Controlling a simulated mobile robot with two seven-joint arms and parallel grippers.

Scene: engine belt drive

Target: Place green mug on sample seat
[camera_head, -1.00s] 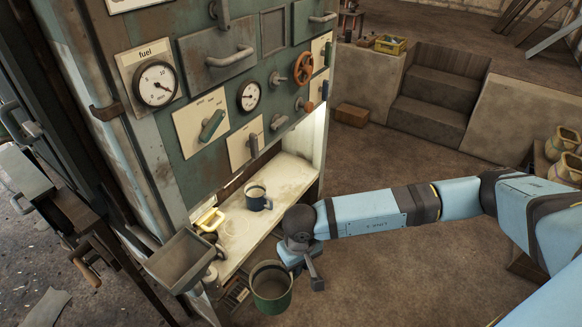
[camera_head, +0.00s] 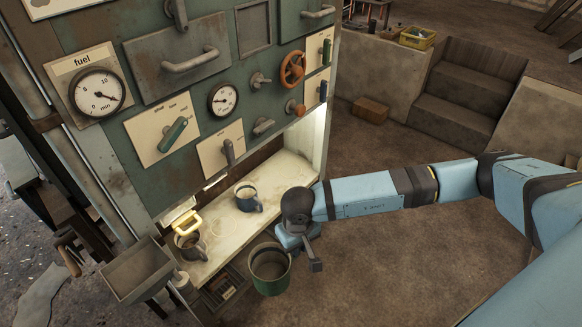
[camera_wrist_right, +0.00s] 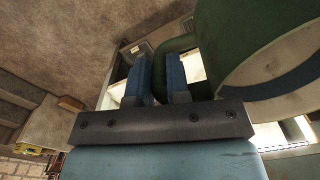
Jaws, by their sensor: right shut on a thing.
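The green mug (camera_head: 270,272) hangs upright from my right gripper (camera_head: 288,243), in front of the pale shelf's front edge. In the right wrist view, the fingers (camera_wrist_right: 160,78) are shut around the mug's green handle, and the mug's body (camera_wrist_right: 243,40) fills the right side. The fingertips are hidden behind the wrist in the head view. The pale shelf (camera_head: 282,182) lies inside the lit recess under the panel. My left gripper is not in view.
A grey tray (camera_head: 137,268) juts out at the left. The shelf is bare between the two mugs and toward its right end.

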